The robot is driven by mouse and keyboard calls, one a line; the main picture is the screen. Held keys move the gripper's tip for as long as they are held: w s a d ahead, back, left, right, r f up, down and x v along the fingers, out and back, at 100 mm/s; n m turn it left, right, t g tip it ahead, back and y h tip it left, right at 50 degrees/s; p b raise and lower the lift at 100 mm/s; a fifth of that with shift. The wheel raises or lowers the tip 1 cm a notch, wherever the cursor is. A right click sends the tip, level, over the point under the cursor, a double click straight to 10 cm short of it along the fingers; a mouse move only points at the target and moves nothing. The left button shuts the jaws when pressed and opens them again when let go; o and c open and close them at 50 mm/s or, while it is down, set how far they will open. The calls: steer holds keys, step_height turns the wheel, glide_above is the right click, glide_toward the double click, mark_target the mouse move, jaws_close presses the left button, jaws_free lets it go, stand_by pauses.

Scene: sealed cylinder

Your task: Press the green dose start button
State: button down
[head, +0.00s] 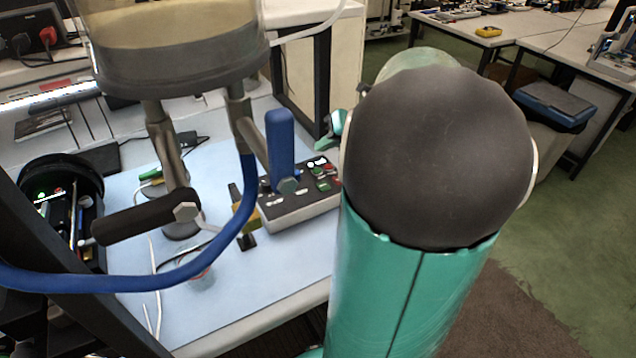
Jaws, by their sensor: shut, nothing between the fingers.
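A blue lever handle (281,140) stands upright and covers part of the box's left half. My teal arm with its dark rounded joint cover fills the right middle and hides what lies behind it. A small teal part of mine peeks out left of that cover, above the box. My gripper's fingers cannot be made out.
A clear cylinder with a dark base ring (180,75) stands on metal legs above the mat (262,290). A black round container (62,178) stands far left.

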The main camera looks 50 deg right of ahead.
mark_target(327, 187)
steer(key=shift+s+d+f, duration=0.1)
steer(key=shift+s+f, duration=0.05)
steer(key=shift+f, duration=2.1)
steer(key=shift+s+f, duration=0.1)
steer(key=shift+f, duration=2.1)
steer(key=shift+f, duration=0.4)
steer(key=shift+f, duration=0.35)
steer(key=shift+r, duration=0.8)
steer(key=shift+r, duration=0.1)
